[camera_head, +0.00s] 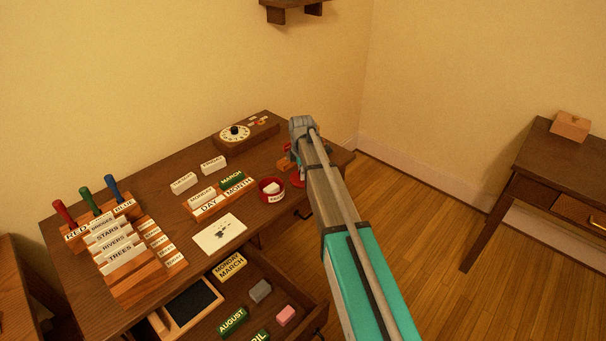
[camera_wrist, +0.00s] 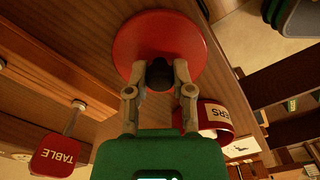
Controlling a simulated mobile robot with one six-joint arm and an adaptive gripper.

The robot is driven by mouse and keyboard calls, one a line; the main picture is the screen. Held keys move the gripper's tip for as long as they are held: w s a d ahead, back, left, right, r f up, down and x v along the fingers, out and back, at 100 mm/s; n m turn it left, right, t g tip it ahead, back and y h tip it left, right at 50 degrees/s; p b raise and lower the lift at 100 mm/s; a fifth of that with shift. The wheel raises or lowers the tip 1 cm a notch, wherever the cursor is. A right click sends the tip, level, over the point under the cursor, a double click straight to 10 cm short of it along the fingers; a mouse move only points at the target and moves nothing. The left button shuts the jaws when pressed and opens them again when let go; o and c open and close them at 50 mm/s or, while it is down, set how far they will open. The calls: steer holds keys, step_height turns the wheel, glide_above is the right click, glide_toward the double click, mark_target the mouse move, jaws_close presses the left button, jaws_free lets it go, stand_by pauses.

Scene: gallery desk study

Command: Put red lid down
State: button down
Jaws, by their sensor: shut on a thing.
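The red lid (camera_wrist: 160,38) is a round disc with a dark knob at its middle. My gripper (camera_wrist: 159,75) is shut on that knob in the wrist view. In the head view my gripper (camera_head: 298,160) is over the right part of the desk, and the lid (camera_head: 298,181) shows partly behind my arm. I cannot tell whether the lid touches the desk. A red round container (camera_head: 266,197) with a white label stands just left of the lid, open at the top with something pale inside. It also shows in the wrist view (camera_wrist: 213,112).
A desk (camera_head: 262,150) holds a dial box (camera_head: 236,133), a day-month card stand (camera_head: 222,199), a white card (camera_head: 218,233) and a file rack with coloured handles (camera_head: 128,262). An open drawer (camera_head: 310,322) juts out in front. A red TABLE tag (camera_wrist: 58,155) hangs nearby.

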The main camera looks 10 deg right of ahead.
steer(key=shift+f, duration=0.15)
steer(key=shift+c, duration=2.4)
jaws_free()
step_height(320, 180, up, 12)
steer(key=p, duration=1.2)
steer(key=s+m, duration=1.8)
steer(key=s, duration=1.1)
steer(key=shift+s+d, duration=0.15)
steer(key=shift+d, duration=0.15)
